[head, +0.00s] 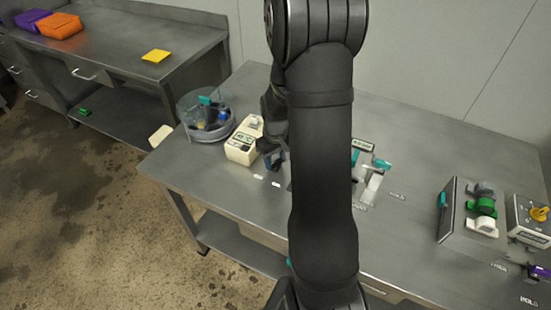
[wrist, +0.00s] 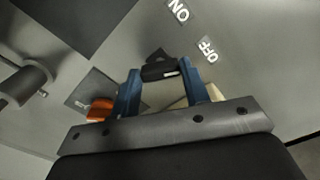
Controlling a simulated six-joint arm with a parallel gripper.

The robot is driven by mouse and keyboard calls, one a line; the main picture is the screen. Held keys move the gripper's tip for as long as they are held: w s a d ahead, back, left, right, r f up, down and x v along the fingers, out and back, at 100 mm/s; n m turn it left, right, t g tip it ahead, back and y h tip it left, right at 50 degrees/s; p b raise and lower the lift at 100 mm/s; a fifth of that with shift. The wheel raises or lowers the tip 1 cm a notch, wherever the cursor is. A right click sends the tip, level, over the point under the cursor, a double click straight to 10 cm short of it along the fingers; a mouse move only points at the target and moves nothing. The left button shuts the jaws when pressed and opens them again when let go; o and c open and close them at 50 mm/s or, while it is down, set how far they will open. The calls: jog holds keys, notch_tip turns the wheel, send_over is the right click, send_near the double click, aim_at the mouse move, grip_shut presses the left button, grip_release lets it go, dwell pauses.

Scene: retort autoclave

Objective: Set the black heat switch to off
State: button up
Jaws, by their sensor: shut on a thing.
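In the wrist view the black heat switch (wrist: 158,71) sits between the two blue fingertips of my gripper (wrist: 160,78), which is shut on it. The switch's black handle spans the gap and carries a small white mark. The OFF label (wrist: 207,50) lies just to the right of the switch, and the ON label (wrist: 179,10) is further up. I cannot tell for sure which label the handle points to. In the head view my gripper (head: 272,158) is low over the bench beside a cream box with a display (head: 241,150); the switch is hidden there.
The steel bench (head: 225,185) has a clear glass vessel (head: 205,115) at its left. A panel with green and white handles (head: 484,207) and a box with a yellow knob (head: 538,213) stand at the right. An orange part (wrist: 98,109) shows near my left finger in the wrist view.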

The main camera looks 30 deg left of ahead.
aim_at(275, 162)
dwell(0.3)
jog(key=o, duration=1)
notch_tip(275, 162, up, 17)
jog(key=shift+r, duration=0.2)
